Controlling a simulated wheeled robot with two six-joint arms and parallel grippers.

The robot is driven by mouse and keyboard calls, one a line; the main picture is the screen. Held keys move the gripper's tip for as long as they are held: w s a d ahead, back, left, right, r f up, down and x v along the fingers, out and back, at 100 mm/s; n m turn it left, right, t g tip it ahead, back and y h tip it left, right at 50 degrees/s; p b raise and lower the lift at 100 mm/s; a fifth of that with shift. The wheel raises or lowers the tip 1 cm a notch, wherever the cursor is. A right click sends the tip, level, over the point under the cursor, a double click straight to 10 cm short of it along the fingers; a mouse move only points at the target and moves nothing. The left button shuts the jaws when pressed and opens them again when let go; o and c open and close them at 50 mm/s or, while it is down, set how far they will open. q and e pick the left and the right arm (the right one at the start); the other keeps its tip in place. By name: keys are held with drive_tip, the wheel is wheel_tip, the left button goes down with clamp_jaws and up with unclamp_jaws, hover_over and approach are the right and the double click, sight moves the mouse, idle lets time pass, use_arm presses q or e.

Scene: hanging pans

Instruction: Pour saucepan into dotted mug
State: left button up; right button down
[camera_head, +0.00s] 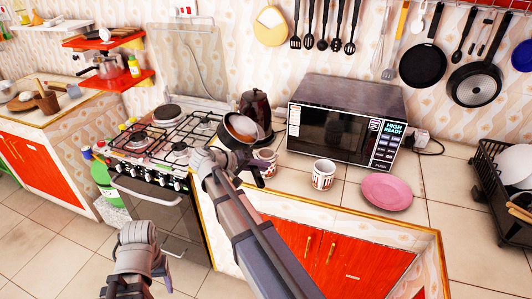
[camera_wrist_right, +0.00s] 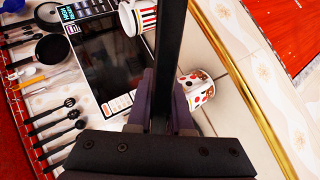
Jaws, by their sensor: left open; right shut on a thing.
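The saucepan (camera_head: 238,130), dark outside with a brownish inside, is held tilted above the counter, between the stove and the microwave. My right gripper (camera_head: 243,165) is shut on its dark handle, which also crosses the right wrist view (camera_wrist_right: 168,50). The dotted mug (camera_head: 264,162), white with red and black dots, stands on the counter just right of the saucepan, partly hidden by my right gripper. It shows clearly in the right wrist view (camera_wrist_right: 197,90). My left gripper (camera_head: 136,286) is low at the left, open and empty, cut by the frame edge.
A striped mug (camera_head: 323,174) stands right of the dotted one, with a pink plate (camera_head: 387,191) farther right. The microwave (camera_head: 345,120) is behind them. A dark kettle (camera_head: 256,108) is behind the saucepan. The gas stove (camera_head: 165,138) is left; a dish rack (camera_head: 500,180) is far right.

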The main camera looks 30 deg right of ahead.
drive_tip(key=shift+d+f+t+y+p, duration=0.15)
drive_tip(key=shift+t+y+p, duration=0.15)
drive_tip(key=shift+y+p, duration=0.4)
drive_tip(key=shift+m, duration=0.3)
drive_tip(key=shift+f, duration=0.1)
idle(0.5)
drive_tip(key=shift+w+a+f+t+y, duration=0.1)
drive_tip(key=shift+a+f+t+y, duration=0.1)
drive_tip(key=shift+f+y, duration=0.25)
drive_tip(key=shift+a+f+t+y, duration=0.1)
drive_tip(key=shift+f+t+y, duration=0.1)
drive_tip(key=shift+f+y, duration=0.25)
idle(2.2)
drive_tip(key=shift+w+a+f+m+t+y+p, duration=0.15)
drive_tip(key=shift+m+t+y+p, duration=0.35)
drive_tip(key=shift+p, duration=0.3)
idle(1.5)
drive_tip(key=shift+w+a+f+t+y, duration=0.15)
drive_tip(key=shift+f+t+y, duration=0.2)
drive_tip(key=shift+f, duration=0.25)
idle(0.4)
